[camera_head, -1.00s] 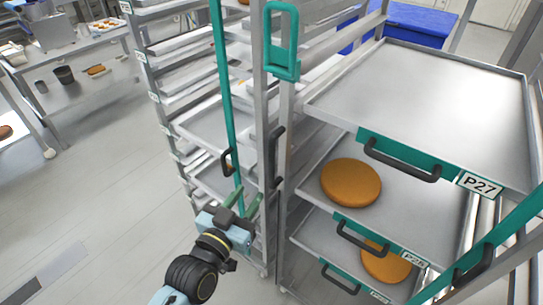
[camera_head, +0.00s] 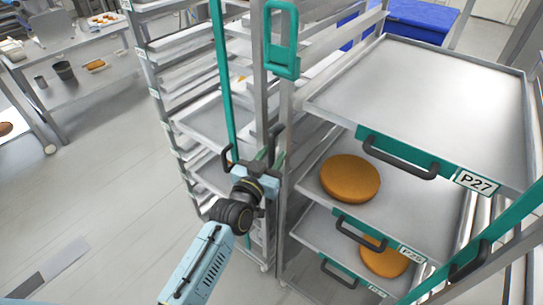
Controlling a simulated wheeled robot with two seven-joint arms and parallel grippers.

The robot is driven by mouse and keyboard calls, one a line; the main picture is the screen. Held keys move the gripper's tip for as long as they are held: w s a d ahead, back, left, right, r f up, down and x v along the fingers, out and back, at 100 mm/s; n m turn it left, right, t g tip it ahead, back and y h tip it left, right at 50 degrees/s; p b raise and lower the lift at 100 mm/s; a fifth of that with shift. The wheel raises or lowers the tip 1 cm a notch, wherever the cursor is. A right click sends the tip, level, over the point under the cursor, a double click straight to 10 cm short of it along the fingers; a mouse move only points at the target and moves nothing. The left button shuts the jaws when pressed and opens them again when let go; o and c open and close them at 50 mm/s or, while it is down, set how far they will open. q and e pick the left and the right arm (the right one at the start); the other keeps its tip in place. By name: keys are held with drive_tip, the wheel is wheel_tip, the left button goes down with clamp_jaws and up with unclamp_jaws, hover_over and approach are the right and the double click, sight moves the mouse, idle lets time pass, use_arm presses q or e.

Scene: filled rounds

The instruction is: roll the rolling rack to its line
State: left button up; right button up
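The rolling rack (camera_head: 283,120) is a tall metal frame filling the middle and right, with a teal latch-shaped piece (camera_head: 281,40) on its near post and trays with teal fronts. My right gripper is not in view.
Round orange-brown cakes (camera_head: 350,178) lie on the rack's middle and lower trays; the top tray (camera_head: 430,85) is empty. Another tray rack (camera_head: 165,75) stands behind to the left. A steel table (camera_head: 75,75) is at upper left. The floor (camera_head: 110,190) at left is clear, with a grey strip (camera_head: 50,272).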

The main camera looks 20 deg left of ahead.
use_arm(q)
clamp_jaws()
idle(1.4)
